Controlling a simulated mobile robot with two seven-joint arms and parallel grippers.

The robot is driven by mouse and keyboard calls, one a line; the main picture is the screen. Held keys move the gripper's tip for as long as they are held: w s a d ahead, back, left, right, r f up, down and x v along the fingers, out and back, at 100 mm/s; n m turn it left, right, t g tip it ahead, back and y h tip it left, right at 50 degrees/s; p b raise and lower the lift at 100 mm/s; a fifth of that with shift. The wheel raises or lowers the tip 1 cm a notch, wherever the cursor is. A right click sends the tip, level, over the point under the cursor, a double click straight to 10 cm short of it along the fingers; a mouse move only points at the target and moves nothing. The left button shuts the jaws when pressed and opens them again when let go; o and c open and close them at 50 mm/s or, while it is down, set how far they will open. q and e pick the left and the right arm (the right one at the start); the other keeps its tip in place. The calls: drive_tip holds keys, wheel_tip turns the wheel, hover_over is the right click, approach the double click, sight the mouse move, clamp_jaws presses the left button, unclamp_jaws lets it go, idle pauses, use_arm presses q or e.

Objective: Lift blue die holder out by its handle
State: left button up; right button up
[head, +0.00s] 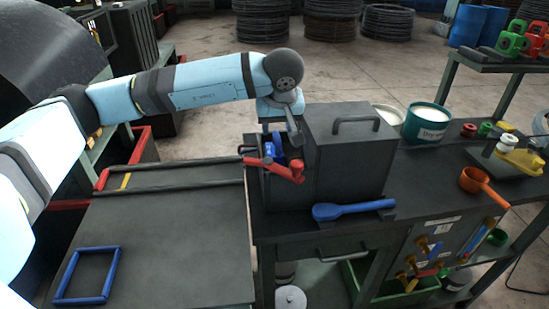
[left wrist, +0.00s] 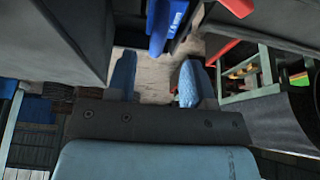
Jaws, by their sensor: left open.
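The blue die holder (head: 273,152) sits in the dark box, left of its grey block, partly hidden by my left gripper and the box wall. In the left wrist view it (left wrist: 165,22) hangs into the top of the picture, beyond the fingertips. My left gripper (head: 282,135) is over the box, close to the holder. In the left wrist view its two blue fingers (left wrist: 158,78) stand apart with nothing between them. Whether the fingers line up with the handle, I cannot tell. My right gripper is not in view.
A red lever (head: 275,169) is on the front of the box. The tall grey block (head: 350,155) with a handle stands just right. A blue spoon-shaped tool (head: 353,209) lies in front. The left bench top (head: 180,230) is mostly clear, with a blue square frame (head: 88,275).

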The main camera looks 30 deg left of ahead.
sight(277, 134)
use_arm(q)
drive_tip(key=x, duration=0.4)
drive_tip(key=p+x, duration=0.1)
drive_tip(key=shift+w+a+f, duration=0.15)
drive_tip(key=shift+w+f, duration=0.15)
drive_tip(key=shift+w, duration=0.1)
clamp_jaws()
drive_tip(key=shift+r, duration=0.1)
